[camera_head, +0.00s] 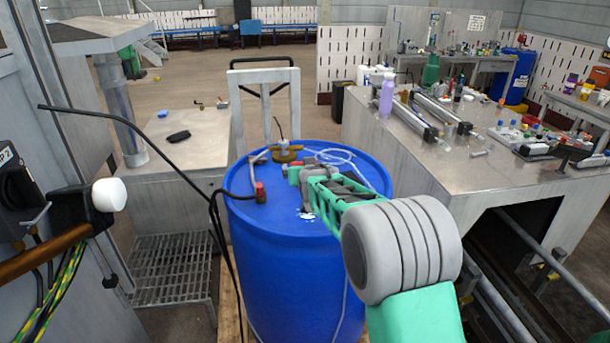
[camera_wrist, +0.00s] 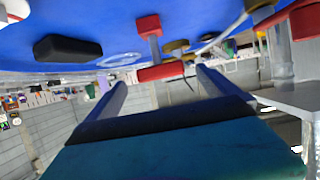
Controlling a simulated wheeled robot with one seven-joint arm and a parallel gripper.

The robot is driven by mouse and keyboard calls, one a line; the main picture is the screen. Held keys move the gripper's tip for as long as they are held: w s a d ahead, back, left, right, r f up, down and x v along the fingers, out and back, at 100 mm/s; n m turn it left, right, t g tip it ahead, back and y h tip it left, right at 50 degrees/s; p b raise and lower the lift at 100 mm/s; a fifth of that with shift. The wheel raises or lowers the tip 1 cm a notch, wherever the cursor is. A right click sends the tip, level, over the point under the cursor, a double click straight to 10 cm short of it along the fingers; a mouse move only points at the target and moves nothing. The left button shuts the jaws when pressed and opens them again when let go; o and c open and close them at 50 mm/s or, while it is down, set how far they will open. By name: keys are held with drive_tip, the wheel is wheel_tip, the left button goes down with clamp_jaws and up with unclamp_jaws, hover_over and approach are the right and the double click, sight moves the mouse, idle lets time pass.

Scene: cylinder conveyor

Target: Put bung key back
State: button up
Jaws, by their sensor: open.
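A blue drum (camera_head: 285,260) stands upright in front of me. On its top is a brass-coloured fitting (camera_head: 286,153) with a thin dark rod standing above it. A red-handled piece (camera_head: 260,193) is on the left of the drum top. My gripper (camera_head: 298,175) is low over the drum top, near another red part; the arm partly hides this area. In the wrist view the open fingers (camera_wrist: 160,88) point towards a red bar (camera_wrist: 160,72), with nothing clearly held between them. I cannot tell for certain which piece is the bung key.
A metal bench (camera_head: 430,165) with bottles, tubes and small parts stands close on the right. A low metal table (camera_head: 190,150) on the left bears a black object (camera_head: 179,136). A trolley frame (camera_head: 264,100) rises behind the drum. A black cable hangs over the drum's left side.

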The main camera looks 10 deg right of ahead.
drive_tip(key=d+b+v, duration=0.1)
drive_tip(key=v, duration=0.7)
drive_tip(key=s+f+g, duration=0.3)
drive_tip(key=s, duration=0.9)
drive_tip(key=s+f+g, duration=0.3)
drive_tip(key=s+f, duration=0.1)
drive_tip(key=s, duration=0.8)
drive_tip(key=s+f+n+g+y, duration=0.1)
drive_tip(key=s+f+g, duration=0.2)
drive_tip(key=s, duration=0.9)
drive_tip(key=shift+s+a+f+g, duration=0.25)
drive_tip(key=shift+a+f+g, duration=0.15)
drive_tip(key=shift+a+g, duration=0.1)
